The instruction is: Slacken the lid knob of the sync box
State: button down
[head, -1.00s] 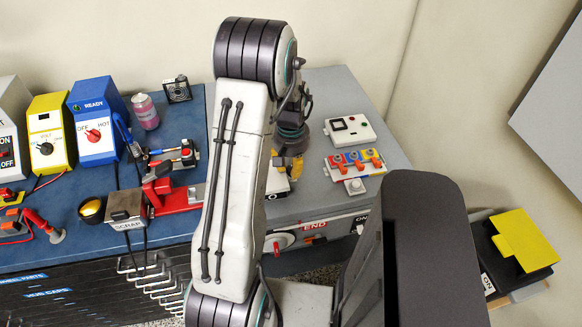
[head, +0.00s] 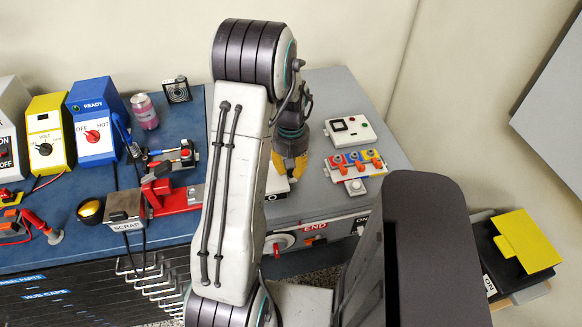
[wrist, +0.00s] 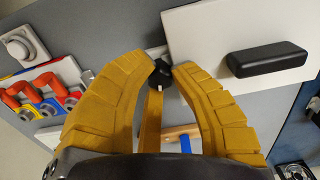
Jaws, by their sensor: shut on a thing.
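The sync box appears to be the white box (head: 277,183) in the head view, mostly hidden behind my arm. In the wrist view a white lid or panel (wrist: 205,40) with a black bar handle (wrist: 268,60) fills the upper right. A small black knob (wrist: 158,70) with a pale mark sits at its left edge. My gripper (wrist: 164,67) has its two yellow fingers closed around this knob, tips on either side of it. In the head view my gripper (head: 292,167) points down beside the white box, and the knob is hidden there.
A white switch box (head: 350,130) is behind. Left lies a blue mat with a red clamp (head: 172,192) and a scrap bin (head: 125,208).

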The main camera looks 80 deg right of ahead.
jog(key=shift+a+f, duration=0.15)
jog(key=shift+a, duration=0.05)
jog(key=shift+n, duration=0.4)
jog(key=c, duration=1.5)
grip_release()
jog(key=o, duration=0.5)
jog(key=shift+d, duration=0.1)
jog(key=shift+r, duration=0.25)
